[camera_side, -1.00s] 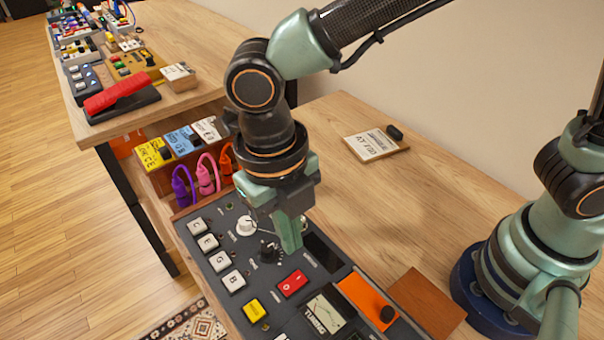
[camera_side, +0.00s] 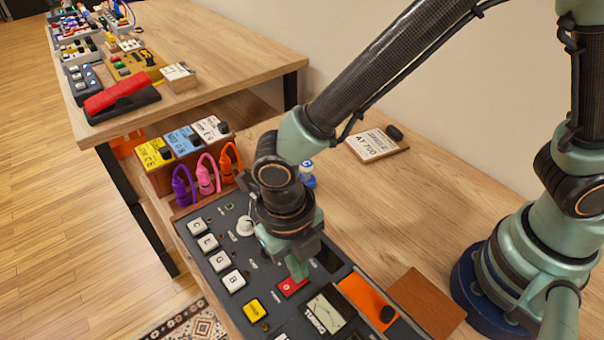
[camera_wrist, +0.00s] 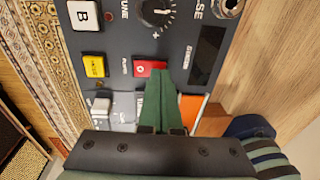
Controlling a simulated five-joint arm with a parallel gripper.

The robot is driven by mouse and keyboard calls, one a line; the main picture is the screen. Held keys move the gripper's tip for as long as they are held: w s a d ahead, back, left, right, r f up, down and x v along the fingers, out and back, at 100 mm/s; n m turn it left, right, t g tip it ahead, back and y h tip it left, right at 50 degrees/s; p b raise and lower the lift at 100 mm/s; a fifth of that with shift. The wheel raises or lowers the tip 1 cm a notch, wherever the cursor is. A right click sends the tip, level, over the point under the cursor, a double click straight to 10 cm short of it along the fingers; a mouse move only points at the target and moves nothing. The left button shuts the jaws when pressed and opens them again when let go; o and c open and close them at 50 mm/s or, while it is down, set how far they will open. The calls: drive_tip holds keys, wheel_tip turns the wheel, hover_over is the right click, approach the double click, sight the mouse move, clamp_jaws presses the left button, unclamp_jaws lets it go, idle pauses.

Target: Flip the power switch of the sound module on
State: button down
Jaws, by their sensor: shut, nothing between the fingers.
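The sound module (camera_side: 208,262) is a dark panel with white lettered keys, knobs and a meter marked TUNING. Its red rocker switch (camera_side: 290,287) sits near the panel's middle, and it also shows in the wrist view (camera_wrist: 147,69). My gripper (camera_side: 299,272) is shut and empty, with its green fingertips right at the switch. In the wrist view the closed fingers (camera_wrist: 160,75) reach the switch's lower right part and hide some of it. I cannot tell whether the tips touch it or which way the rocker is tilted.
A yellow key (camera_side: 254,310) and the tuning meter (camera_side: 325,314) lie close to the switch. A white knob (camera_side: 244,226) stands behind my gripper. Purple, pink and orange cables (camera_side: 207,176) stand at the module's far end. The wooden table on the right is mostly clear.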

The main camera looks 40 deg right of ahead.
sight(283, 290)
drive_tip(key=shift+d+f, duration=0.15)
drive_tip(key=shift+f, duration=0.1)
drive_tip(key=shift+a+r, duration=0.25)
drive_tip(key=shift+a, duration=0.6)
drive_tip(key=shift+r, duration=0.1)
wheel_tip(283, 290, up, 14)
drive_tip(key=a, duration=0.1)
drive_tip(key=shift+a, duration=0.35)
